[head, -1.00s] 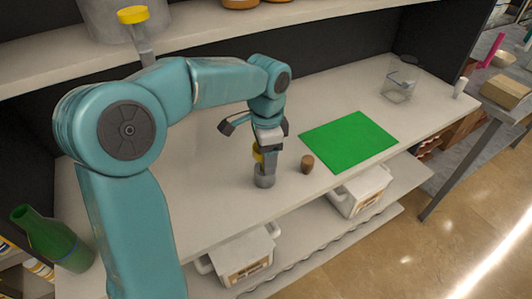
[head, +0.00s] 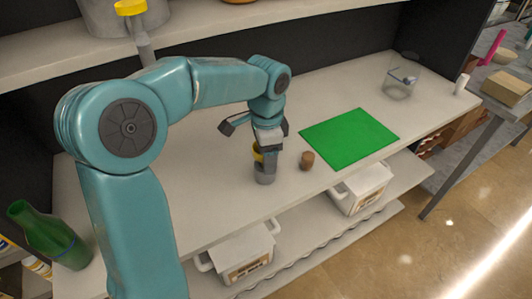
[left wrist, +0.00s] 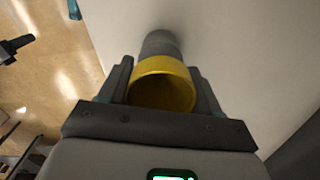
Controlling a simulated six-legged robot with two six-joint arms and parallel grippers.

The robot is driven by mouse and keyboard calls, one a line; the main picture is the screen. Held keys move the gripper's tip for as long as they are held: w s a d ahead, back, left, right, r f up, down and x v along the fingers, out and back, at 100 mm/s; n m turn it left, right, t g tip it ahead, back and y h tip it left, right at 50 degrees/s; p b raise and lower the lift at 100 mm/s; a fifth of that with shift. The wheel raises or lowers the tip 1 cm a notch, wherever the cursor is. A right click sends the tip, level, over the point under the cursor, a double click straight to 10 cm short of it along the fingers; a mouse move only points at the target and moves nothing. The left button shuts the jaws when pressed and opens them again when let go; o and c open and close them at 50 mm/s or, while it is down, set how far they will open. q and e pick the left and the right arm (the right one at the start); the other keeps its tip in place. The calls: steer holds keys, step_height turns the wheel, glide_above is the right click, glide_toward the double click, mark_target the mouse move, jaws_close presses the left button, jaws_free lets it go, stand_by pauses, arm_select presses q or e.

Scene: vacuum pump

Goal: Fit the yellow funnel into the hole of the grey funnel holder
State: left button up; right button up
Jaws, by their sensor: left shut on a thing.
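The yellow funnel (left wrist: 163,86) is in my left gripper (left wrist: 164,82), its round mouth facing the wrist camera. In the head view the funnel (head: 258,153) shows as a small yellow patch below my left gripper (head: 266,146). The grey funnel holder (head: 264,174) stands upright on the worktop just under the funnel. In the left wrist view a grey cylinder (left wrist: 160,44), seemingly the holder, shows directly beyond the funnel. The holder's hole is hidden, so I cannot tell how deep the funnel sits.
A small brown stopper (head: 306,161) stands close right of the holder. A green mat (head: 349,137) lies farther right, with a clear container (head: 401,83) behind it. A green bottle (head: 48,235) is at the near left. The worktop (head: 215,205) is bare left of the holder.

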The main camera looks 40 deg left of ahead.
arm_select(q)
steer(key=shift+f, duration=0.25)
steer(key=o, duration=1.1)
steer(key=shift+r, duration=0.1)
step_height(320, 180, up, 16)
steer(key=p, duration=0.1)
steer(key=shift+r+p, duration=0.15)
steer(key=shift+p, duration=0.25)
